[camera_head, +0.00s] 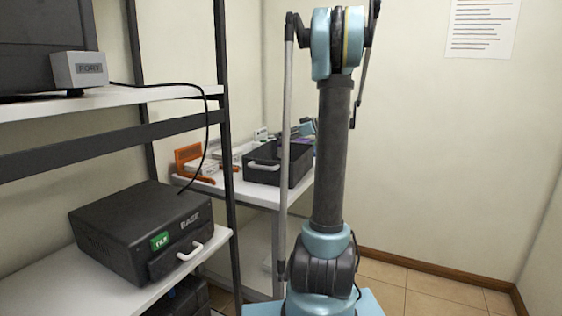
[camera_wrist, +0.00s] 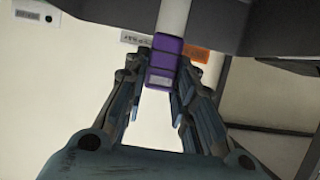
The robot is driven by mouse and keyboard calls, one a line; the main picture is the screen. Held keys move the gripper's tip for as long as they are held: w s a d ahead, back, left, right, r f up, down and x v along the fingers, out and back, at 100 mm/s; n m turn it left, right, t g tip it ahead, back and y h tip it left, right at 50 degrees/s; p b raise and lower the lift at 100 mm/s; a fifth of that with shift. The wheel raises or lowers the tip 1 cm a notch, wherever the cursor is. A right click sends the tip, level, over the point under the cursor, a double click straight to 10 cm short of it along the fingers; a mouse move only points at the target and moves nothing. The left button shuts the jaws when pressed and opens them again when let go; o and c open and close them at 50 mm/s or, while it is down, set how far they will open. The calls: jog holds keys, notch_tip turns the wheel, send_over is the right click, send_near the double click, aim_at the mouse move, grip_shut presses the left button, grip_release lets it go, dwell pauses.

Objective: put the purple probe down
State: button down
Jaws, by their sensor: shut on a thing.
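In the wrist view, the purple probe (camera_wrist: 162,62) is a blocky purple piece with a pale shaft rising from it to the top edge. My gripper (camera_wrist: 158,76) is shut on it, with one finger on each side of the purple part. Its lower end is partly between the fingers. In the head view my arm stands in front of the back table.
A shelf at left holds a dark box marked BASE (camera_head: 140,230) and a grey box marked FORT (camera_head: 80,70) with a cable. A black bin (camera_head: 262,170) with a handle and orange-trimmed items (camera_head: 188,157) stand on a white table (camera_head: 250,192) behind. Floor at right is clear.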

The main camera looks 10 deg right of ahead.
jog(key=shift+a+f, duration=0.15)
jog(key=shift+f, duration=3.35)
jog(key=c, duration=1.3)
grip_release()
jog(key=v, duration=1.2)
